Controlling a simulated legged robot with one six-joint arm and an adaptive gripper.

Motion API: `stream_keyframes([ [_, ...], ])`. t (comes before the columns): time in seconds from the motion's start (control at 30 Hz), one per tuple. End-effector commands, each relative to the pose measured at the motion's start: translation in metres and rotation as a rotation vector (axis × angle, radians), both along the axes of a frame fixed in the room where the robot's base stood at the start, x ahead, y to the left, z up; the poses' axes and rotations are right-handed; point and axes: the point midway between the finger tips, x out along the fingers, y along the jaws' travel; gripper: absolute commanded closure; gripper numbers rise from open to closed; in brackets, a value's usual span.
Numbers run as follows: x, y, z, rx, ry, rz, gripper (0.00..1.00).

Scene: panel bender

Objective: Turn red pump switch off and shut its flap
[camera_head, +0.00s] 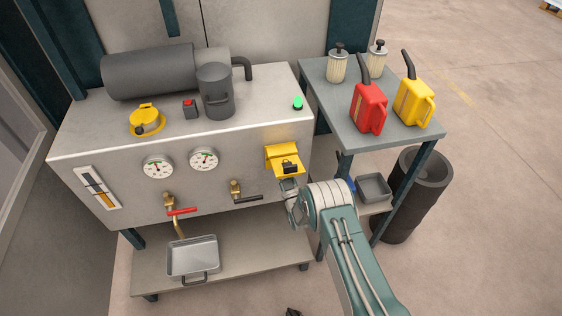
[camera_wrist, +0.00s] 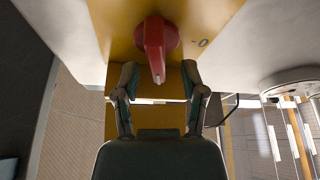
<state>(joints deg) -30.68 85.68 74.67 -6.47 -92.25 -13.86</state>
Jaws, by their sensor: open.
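A red rotary switch (camera_wrist: 158,45) sits on a yellow plate (camera_wrist: 110,25) in the wrist view, its handle pointing down the picture. In the head view the yellow switch housing (camera_head: 282,152) is on the right of the machine's front. My gripper (camera_wrist: 159,75) is open, just below the housing in the head view. Its fingertips stand either side of the handle's tip, with gaps visible, and hold nothing.
Two gauges (camera_head: 204,159) and valves with a red lever (camera_head: 182,211) and a black lever (camera_head: 248,198) are left of the housing. A side table (camera_head: 350,125) on the right bears a red can (camera_head: 369,108) and a yellow can (camera_head: 413,102). Floor is free at the lower right.

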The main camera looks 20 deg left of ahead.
Motion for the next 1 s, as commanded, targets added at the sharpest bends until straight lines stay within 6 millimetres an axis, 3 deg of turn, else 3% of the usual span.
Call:
stream_keyframes([
  [0.17,0.0107,0.0071,0.0059,0.002,0.000,0.000,0.46],
  [0.43,0.0122,0.0074,0.0068,0.001,0.001,-0.001,0.46],
  [0.47,0.0121,0.0077,0.0065,0.001,0.001,-0.001,0.55],
  [0.57,0.0119,0.0087,0.0060,0.000,0.001,0.000,0.99],
  [1.0,0.0125,0.0099,0.0055,-0.024,-0.012,0.001,1.00],
])
